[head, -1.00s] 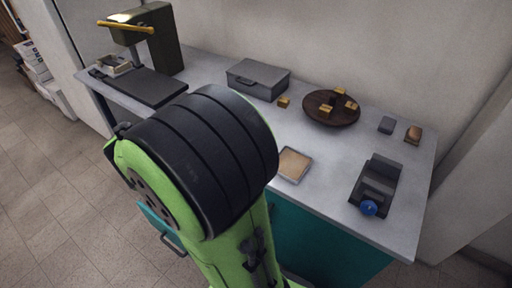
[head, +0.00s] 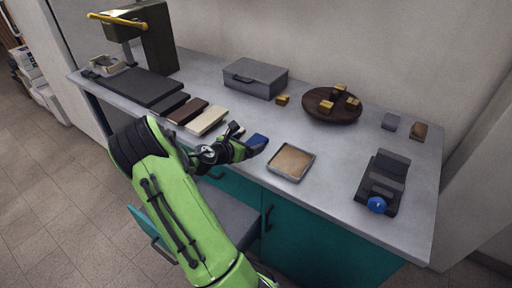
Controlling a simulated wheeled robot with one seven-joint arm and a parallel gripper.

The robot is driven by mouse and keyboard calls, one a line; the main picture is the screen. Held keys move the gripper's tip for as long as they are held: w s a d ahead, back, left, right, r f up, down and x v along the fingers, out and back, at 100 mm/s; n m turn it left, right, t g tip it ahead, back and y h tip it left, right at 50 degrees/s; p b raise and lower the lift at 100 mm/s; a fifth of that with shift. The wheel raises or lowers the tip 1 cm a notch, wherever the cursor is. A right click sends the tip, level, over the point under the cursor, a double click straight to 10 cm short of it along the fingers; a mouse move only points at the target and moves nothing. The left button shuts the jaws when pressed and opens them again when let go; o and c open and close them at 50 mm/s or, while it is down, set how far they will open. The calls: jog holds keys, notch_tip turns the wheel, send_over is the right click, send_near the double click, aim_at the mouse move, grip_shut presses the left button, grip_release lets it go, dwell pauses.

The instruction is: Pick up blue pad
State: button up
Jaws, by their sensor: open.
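A small blue pad (head: 258,140) lies near the front edge of the grey counter (head: 330,205), left of a shallow tan tray. My green and black arm reaches up from below. My gripper (head: 243,142) is open at the counter's front edge, with its fingers close to the blue pad. Part of the pad is hidden behind the fingers. I cannot tell whether they touch it.
Left of the gripper lie a cream block (head: 207,120), a brown block (head: 188,111) and dark slabs. The tan tray (head: 291,162) is close on the right. Behind are a grey case (head: 255,79) and a round brown board (head: 332,110). A blue-knobbed device (head: 377,204) stands right.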

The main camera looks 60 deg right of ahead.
aim_at(257, 140)
jog(key=b+x, duration=0.2)
jog(key=x, duration=0.4)
jog(key=shift+a+f, duration=0.1)
jog(key=shift+f, duration=0.05)
jog(key=shift+a, duration=0.1)
jog(key=c, duration=1)
